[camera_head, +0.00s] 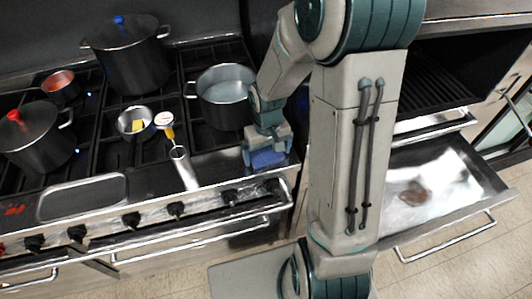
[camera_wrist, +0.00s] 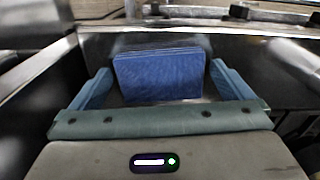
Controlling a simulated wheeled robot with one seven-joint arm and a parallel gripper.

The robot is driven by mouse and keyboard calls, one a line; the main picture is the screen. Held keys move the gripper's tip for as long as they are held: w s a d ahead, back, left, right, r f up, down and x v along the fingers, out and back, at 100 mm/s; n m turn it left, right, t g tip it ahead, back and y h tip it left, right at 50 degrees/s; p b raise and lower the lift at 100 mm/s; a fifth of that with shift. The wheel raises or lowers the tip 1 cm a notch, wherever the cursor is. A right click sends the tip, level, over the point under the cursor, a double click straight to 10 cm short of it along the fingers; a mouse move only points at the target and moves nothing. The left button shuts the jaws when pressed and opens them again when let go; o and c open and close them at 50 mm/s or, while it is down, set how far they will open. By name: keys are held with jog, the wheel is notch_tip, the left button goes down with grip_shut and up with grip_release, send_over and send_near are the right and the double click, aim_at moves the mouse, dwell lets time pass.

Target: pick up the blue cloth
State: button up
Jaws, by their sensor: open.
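The blue cloth (camera_head: 267,158) lies folded on the front ledge of the stove, right of the metal cylinder. In the wrist view the blue cloth (camera_wrist: 158,75) is a flat, folded block between my two fingers. My gripper (camera_head: 266,150) is pointed down at the cloth, partly hiding it in the head view. In the wrist view my gripper (camera_wrist: 160,85) is open, with one finger on each side of the cloth and a gap on both sides. I cannot tell how far down the fingertips reach beside it.
A pot of liquid (camera_head: 222,110) stands behind my gripper on the stove. A metal cylinder (camera_head: 184,168) with a dial thermometer (camera_head: 165,119) above it and a small pan (camera_head: 134,122) are to the left. Knobs and a rail (camera_head: 200,231) run along the stove front. An open drawer (camera_head: 470,196) is at right.

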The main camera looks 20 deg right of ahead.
aim_at(267, 156)
jog(key=shift+f, duration=0.3)
jog(key=c, duration=0.8)
notch_tip(267, 156, up, 10)
jog(key=shift+b, duration=0.45)
